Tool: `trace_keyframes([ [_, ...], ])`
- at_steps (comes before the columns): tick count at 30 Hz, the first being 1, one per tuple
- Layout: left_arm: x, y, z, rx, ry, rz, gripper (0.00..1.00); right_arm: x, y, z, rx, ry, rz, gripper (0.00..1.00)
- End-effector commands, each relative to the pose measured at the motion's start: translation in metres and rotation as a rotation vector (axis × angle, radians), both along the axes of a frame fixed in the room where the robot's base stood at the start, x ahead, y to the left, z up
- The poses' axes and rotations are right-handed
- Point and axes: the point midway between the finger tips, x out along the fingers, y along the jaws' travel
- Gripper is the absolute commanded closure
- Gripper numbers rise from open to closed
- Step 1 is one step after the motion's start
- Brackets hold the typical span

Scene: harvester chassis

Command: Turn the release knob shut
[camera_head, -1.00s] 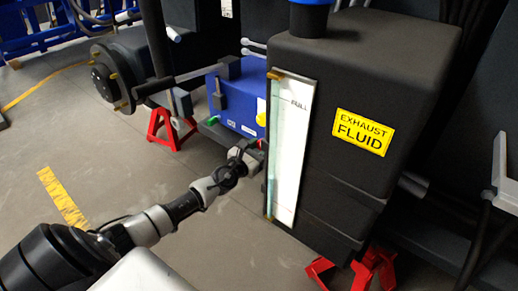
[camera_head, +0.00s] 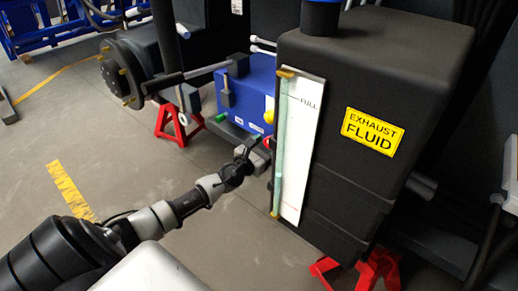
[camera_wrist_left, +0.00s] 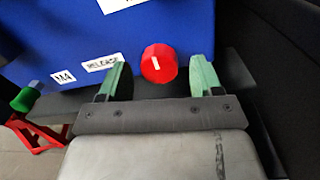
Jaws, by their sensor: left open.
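The release knob (camera_wrist_left: 158,63) is a red round knob with a white mark, on the lower front of a blue box (camera_wrist_left: 60,40). A white label reading RELEASE (camera_wrist_left: 102,62) is just left of it. In the left wrist view my left gripper (camera_wrist_left: 158,80) is open, its two green-padded fingers either side of the knob with gaps on both sides. In the head view the blue box (camera_head: 250,95) stands behind the black tank, and my left gripper (camera_head: 262,150) reaches its lower front. The knob is mostly hidden there. My right gripper is not in view.
The black exhaust fluid tank (camera_head: 400,70) with its sight gauge (camera_head: 299,150) stands close right of my left gripper. A green knob (camera_wrist_left: 27,99) and red stand (camera_wrist_left: 38,135) are to the left. Open floor (camera_head: 130,150) lies left of my arm.

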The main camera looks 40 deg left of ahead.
Motion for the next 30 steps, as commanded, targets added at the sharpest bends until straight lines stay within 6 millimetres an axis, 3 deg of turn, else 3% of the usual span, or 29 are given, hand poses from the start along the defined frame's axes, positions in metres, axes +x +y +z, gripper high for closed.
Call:
trace_keyframes([
  [16, -0.089, 0.005, -0.002, 0.002, 0.004, 0.0, 0.35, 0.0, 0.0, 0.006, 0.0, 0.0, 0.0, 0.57],
  [21, -0.102, 0.005, -0.001, 0.002, 0.002, -0.001, 0.35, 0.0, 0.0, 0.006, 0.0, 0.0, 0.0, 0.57],
  [30, -0.105, 0.005, 0.0, 0.002, 0.001, 0.0, 0.35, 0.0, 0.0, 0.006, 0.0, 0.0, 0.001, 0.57],
])
